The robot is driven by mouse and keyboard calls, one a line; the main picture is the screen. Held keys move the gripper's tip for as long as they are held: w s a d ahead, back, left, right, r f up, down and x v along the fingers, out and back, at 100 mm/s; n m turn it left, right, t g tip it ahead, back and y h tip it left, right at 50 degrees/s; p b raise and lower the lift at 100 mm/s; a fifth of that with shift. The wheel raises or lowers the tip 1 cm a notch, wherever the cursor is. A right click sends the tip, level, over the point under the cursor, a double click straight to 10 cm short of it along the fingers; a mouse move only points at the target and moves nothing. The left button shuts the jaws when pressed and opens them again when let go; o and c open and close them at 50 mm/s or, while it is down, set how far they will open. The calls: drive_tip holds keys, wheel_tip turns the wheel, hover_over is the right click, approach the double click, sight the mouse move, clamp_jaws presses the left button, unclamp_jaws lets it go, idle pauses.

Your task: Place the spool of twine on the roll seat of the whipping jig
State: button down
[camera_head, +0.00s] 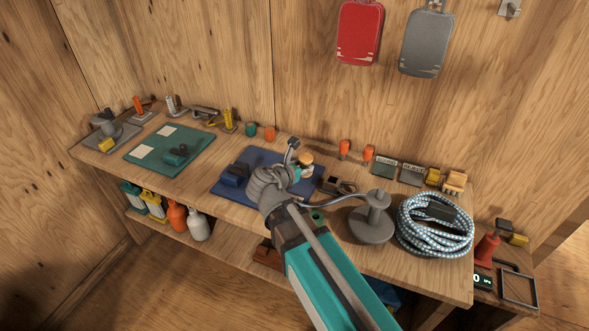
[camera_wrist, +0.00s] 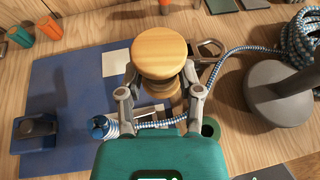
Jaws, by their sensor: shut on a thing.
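The spool of twine (camera_wrist: 159,46), with a round pale wooden top, is between the fingers of my gripper (camera_wrist: 160,76) in the wrist view. My gripper is shut on it, and the spool's lower part is mostly hidden. In the head view the spool (camera_head: 306,158) shows beside my gripper (camera_head: 294,168), over the blue mat (camera_head: 262,157). A grey stand (camera_head: 374,218) with a round base and upright post is to the right of my gripper; it also shows in the wrist view (camera_wrist: 284,92). I cannot tell for sure which fixture is the whipping jig.
A coil of blue-and-white rope (camera_head: 435,226) lies right of the grey stand, and its free end runs across to the blue mat. A navy block (camera_head: 235,173) is on the mat's left. A teal mat (camera_head: 150,158) lies farther left. Orange cups (camera_wrist: 48,28) stand behind.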

drive_tip(key=a, duration=0.3)
drive_tip(key=w+a+r+m+g+h+p, duration=0.1)
drive_tip(key=a, duration=0.2)
drive_tip(key=w+a+m+h, duration=0.1)
drive_tip(key=a, duration=0.2)
drive_tip(key=shift+a+r+g, duration=0.25)
drive_tip(key=shift+a+g, duration=0.05)
drive_tip(key=shift+a, duration=0.05)
drive_tip(key=shift+s+a+m+h+p, duration=0.3)
drive_tip(key=shift+a+h, duration=0.1)
drive_tip(key=shift+a, duration=0.1)
drive_tip(key=shift+w, duration=0.15)
drive_tip(key=w+d+f+b, duration=0.2)
drive_tip(key=w+f+b, duration=0.1)
drive_tip(key=w, duration=0.1)
drive_tip(key=w+d+f+b, duration=0.2)
drive_tip(key=w+f+b, duration=0.1)
drive_tip(key=w+d+f+b, duration=0.1)
drive_tip(key=w+f+b, duration=0.2)
drive_tip(key=w, duration=0.1)
drive_tip(key=shift+w+d, duration=0.35)
drive_tip(key=shift+d, duration=0.05)
